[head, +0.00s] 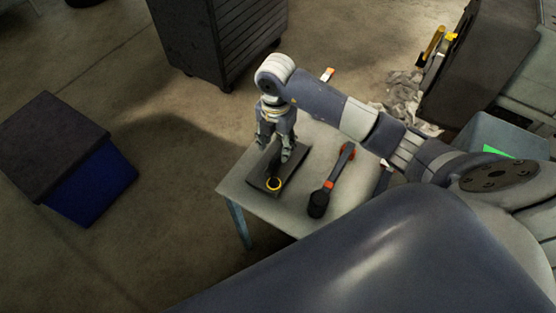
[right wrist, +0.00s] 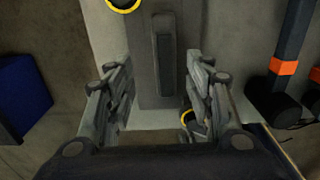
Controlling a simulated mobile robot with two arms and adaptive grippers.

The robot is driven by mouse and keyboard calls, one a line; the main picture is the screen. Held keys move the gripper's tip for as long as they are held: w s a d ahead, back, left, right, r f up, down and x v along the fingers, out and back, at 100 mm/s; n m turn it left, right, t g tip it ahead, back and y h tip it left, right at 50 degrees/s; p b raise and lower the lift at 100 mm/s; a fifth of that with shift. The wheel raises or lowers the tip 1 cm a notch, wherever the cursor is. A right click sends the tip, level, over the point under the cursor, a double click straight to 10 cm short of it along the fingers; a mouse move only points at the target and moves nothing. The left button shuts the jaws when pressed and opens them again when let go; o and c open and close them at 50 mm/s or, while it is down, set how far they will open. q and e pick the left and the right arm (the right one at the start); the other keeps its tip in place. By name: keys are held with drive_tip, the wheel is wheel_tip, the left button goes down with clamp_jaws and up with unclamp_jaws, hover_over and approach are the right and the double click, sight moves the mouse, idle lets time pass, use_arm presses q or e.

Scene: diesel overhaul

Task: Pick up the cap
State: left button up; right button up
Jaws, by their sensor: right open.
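A dark flat tray (head: 259,183) lies on the small table, with a narrow raised dark bar (right wrist: 164,55) on it. A round yellow-rimmed piece, which looks like the cap (head: 274,184), is at the tray's near end. In the right wrist view the cap (right wrist: 187,117) is partly hidden behind the right-hand finger. A second yellow ring (right wrist: 124,4) is cut off by that view's top edge; I cannot tell what it belongs to. My right gripper (head: 275,152) points down over the tray, open and empty; its fingers (right wrist: 158,72) stand either side of the bar. My left gripper is not in view.
A dark tool with orange bands (head: 338,176) lies on the table (head: 236,188), right of the tray. A blue bin (head: 95,185) with a dark top stands on the floor at left. A dark cabinet (head: 220,40) stands behind. Floor between them is clear.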

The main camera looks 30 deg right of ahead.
sight(278, 153)
drive_tip(key=f, duration=0.3)
drive_tip(key=shift+s+d+f, duration=0.1)
drive_tip(key=shift+s+f, duration=0.3)
drive_tip(key=shift+f, duration=0.35)
drive_tip(key=shift+w, duration=0.1)
drive_tip(key=shift+c, duration=0.3)
clamp_jaws()
drive_tip(key=shift+r, duration=0.1)
